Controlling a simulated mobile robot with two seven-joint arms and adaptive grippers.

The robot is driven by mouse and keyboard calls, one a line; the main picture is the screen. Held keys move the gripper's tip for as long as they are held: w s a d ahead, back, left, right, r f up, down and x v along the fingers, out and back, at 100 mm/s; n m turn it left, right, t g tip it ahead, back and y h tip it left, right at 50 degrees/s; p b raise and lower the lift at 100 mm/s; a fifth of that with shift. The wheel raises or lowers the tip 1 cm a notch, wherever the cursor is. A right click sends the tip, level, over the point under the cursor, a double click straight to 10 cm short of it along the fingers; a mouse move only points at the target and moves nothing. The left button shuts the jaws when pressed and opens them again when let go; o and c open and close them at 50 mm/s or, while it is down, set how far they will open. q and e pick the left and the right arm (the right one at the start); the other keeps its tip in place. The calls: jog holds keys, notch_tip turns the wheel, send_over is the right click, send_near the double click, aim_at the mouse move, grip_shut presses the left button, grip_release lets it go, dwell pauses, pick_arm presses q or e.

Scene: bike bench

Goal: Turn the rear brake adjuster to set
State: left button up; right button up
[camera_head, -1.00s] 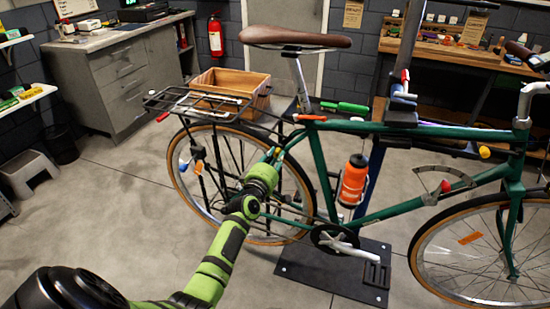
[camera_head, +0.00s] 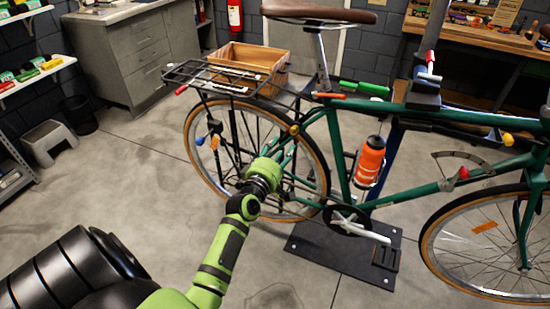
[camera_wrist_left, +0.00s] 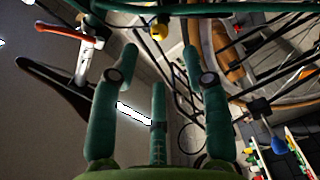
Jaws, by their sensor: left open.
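A small yellow knob (camera_head: 293,129) sits on the green frame at the bike's rear stays, above the rear wheel (camera_head: 320,165). I take it for the rear brake adjuster, though no label shows. In the left wrist view the yellow knob (camera_wrist_left: 160,28) lies beyond the fingertips, roughly between them and apart from them. My left gripper (camera_head: 283,153) is beside the rear wheel, just below the knob in the head view. Its teal fingers (camera_wrist_left: 158,75) are spread and empty. My right gripper is not in view.
A blue knob (camera_head: 199,141) hangs by the rear rack (camera_head: 225,78); it also shows in the left wrist view (camera_wrist_left: 278,145). An orange lever (camera_head: 330,96) sits by the seat post. An orange bottle (camera_head: 369,161) is on the frame.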

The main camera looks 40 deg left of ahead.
pick_arm(q)
jog(key=v, duration=0.4)
jog(key=shift+f, duration=0.1)
dwell(0.4)
